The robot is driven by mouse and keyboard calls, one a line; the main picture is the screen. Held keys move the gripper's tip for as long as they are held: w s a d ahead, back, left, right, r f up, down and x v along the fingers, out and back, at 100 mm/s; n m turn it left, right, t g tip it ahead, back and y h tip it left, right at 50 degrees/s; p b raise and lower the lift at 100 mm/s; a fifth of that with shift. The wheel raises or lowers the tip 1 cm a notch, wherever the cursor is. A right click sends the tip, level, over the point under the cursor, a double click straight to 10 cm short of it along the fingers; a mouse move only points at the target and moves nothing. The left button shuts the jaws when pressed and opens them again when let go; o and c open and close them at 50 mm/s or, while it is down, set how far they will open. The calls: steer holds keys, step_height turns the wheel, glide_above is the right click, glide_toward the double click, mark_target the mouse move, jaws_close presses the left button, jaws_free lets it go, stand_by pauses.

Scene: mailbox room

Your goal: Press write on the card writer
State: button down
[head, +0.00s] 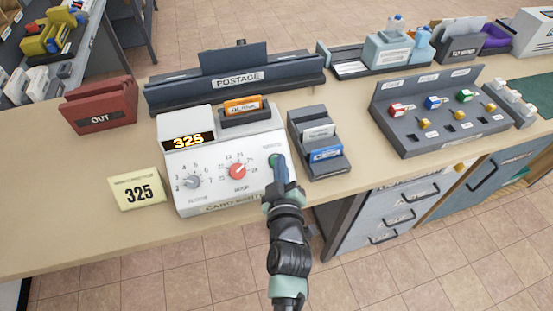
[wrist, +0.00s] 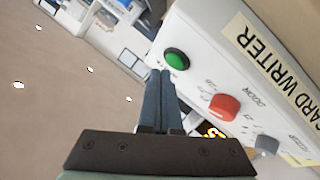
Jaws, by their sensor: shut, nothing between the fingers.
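The white card writer (head: 207,208) stands at the counter's front edge. Its lit display (head: 188,141) reads 325. An orange card (head: 243,105) stands in the slot on its top. A red knob (head: 237,171) and a grey knob (head: 192,182) are on its sloped face.
A yellow note (head: 136,189) reading 325 stands left of the writer. A dark card holder (head: 319,160) stands close on its right. Behind are the POSTAGE rack (head: 237,84) and the red OUT tray (head: 100,106). A grey key panel (head: 440,115) is farther right.

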steer(key=shift+f, duration=0.15)
stand_by(0.4)
steer(key=shift+w+a+f+b, duration=0.1)
steer(key=shift+w+f+b, duration=0.1)
steer(key=shift+b, duration=0.3)
steer(key=shift+w+f+b, duration=0.25)
steer(key=shift+f+b, duration=0.1)
steer(key=shift+b, duration=0.1)
stand_by(0.4)
steer(key=shift+s, duration=0.1)
steer(key=shift+s+r+p, duration=0.35)
steer(key=shift+r, duration=0.3)
steer(key=shift+s+d+r+p, duration=0.2)
steer(key=shift+s+r+p, duration=0.25)
steer(key=shift+r, duration=0.25)
steer(key=shift+s+d+r+p, duration=0.15)
steer(key=shift+s+r+p, duration=0.3)
steer(key=shift+r, duration=0.25)
steer(key=shift+s+d+r+p, duration=0.2)
steer(key=shift+s+r+p, duration=0.25)
steer(key=shift+r, duration=0.25)
